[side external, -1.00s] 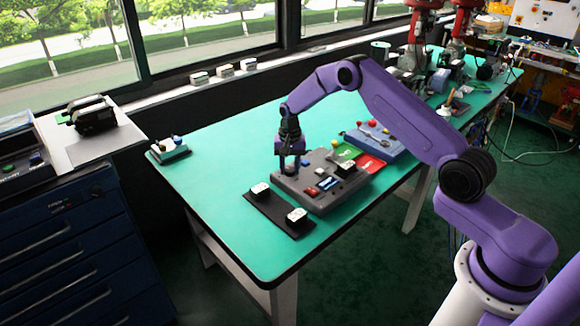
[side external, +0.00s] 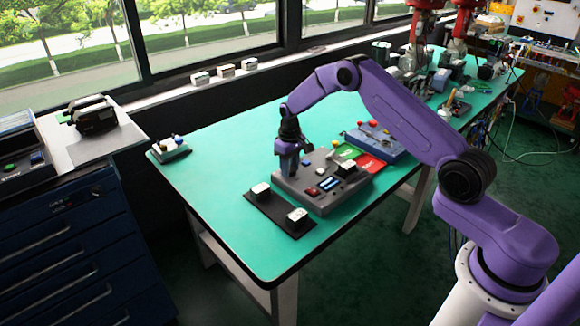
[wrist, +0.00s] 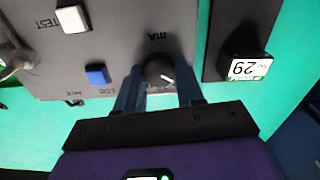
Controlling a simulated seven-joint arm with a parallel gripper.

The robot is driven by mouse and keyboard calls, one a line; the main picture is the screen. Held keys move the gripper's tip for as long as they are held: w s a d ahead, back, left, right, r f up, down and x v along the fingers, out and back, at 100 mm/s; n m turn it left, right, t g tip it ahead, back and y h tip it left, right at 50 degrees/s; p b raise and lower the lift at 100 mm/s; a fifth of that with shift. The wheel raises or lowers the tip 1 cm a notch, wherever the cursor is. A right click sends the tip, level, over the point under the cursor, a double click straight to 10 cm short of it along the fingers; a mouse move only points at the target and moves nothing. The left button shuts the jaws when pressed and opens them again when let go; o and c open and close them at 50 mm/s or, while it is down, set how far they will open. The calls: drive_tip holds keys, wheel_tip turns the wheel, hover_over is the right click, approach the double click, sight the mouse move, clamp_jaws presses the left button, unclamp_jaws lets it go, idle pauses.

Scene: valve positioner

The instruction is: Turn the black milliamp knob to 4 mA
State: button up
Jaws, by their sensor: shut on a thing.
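The black milliamp knob (wrist: 157,68) sits on the grey panel (wrist: 125,25) in the wrist view, by an upside-down "mA" marking. Its white pointer line slants toward the picture's lower right. My gripper (wrist: 160,84) has one finger on each side of the knob and is shut on it. In the side view my gripper (side external: 290,174) reaches down to the panel's (side external: 320,207) back left corner and hides the knob there. I cannot read the scale or the panel's small display (side external: 329,183).
A blue button (wrist: 97,75) and a white button (wrist: 72,18) are left of the knob. A red card (side external: 371,163) and a blue box (side external: 383,148) lie behind the panel.

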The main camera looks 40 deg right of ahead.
drive_tip(key=shift+n, duration=0.6)
drive_tip(key=o, duration=1)
drive_tip(key=shift+o, duration=0.2)
wheel_tip(320, 180, up, 18)
drive_tip(key=shift+f, duration=0.25)
drive_tip(key=shift+a, duration=0.1)
